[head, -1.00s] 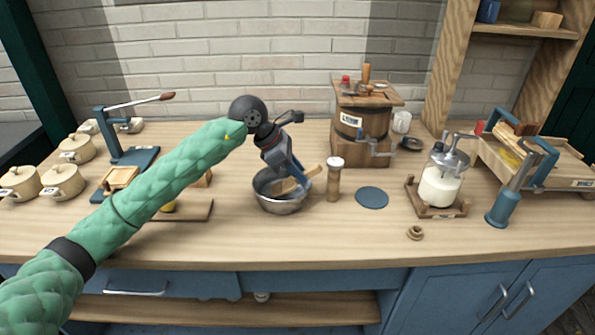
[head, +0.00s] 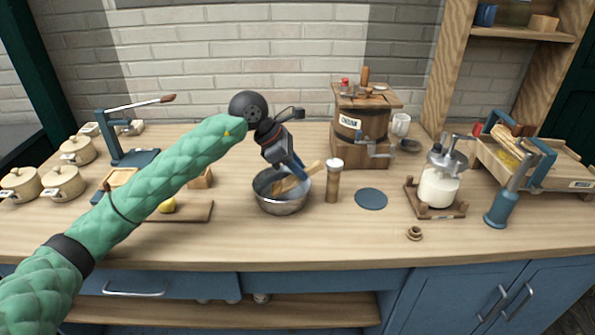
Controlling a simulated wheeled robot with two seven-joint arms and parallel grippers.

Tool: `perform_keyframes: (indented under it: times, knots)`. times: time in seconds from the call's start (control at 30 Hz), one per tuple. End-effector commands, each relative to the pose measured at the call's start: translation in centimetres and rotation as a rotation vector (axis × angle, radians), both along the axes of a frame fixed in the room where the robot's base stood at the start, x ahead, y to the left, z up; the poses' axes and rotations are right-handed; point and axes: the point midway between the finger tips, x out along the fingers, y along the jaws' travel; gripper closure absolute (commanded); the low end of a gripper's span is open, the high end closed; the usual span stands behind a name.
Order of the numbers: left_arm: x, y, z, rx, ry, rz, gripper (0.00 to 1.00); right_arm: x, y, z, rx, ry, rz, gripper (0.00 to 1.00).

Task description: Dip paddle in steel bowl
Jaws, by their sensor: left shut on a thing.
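The steel bowl (head: 283,205) stands on the wooden counter near the middle of the head view. A wooden paddle (head: 290,184) is at the bowl, its lower end inside the rim and its handle slanting up to the right. My left gripper (head: 297,172) is above the bowl, pointing down, and is shut on the paddle by its handle. The fingers hide part of the handle. Whether the paddle touches the bowl's bottom cannot be told. My right gripper is not in view.
A wooden shaker (head: 333,181) stands close right of the bowl, and a blue disc (head: 371,199) lies beyond it. A wooden churn (head: 362,125) stands behind. A cutting board (head: 190,213) lies to the left.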

Motion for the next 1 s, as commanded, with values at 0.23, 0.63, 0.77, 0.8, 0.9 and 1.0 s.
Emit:
perform_keyframes:
  times: [0.23, 0.63, 0.77, 0.8, 0.9, 1.0]
  knots:
    - [0.2, -0.1, 2.6, -0.004, -0.015, -0.002, 1.00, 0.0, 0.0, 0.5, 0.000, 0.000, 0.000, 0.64]
    - [0.1, -0.1, 4.4, -0.003, -0.009, -0.001, 1.00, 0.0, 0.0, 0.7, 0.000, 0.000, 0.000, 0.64]
    - [0.1, 0.0, 5.1, -0.002, -0.009, 0.000, 1.00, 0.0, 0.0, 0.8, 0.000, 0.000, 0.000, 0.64]
    - [0.1, 0.0, 5.3, -0.002, -0.009, 0.000, 1.00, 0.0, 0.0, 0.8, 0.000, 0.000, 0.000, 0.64]
    - [0.1, 0.0, 5.8, -0.002, -0.007, 0.000, 1.00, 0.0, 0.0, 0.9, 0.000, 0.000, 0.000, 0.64]
    - [0.1, 0.0, 6.2, -0.002, -0.007, 0.000, 1.00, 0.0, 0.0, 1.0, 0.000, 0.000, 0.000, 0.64]
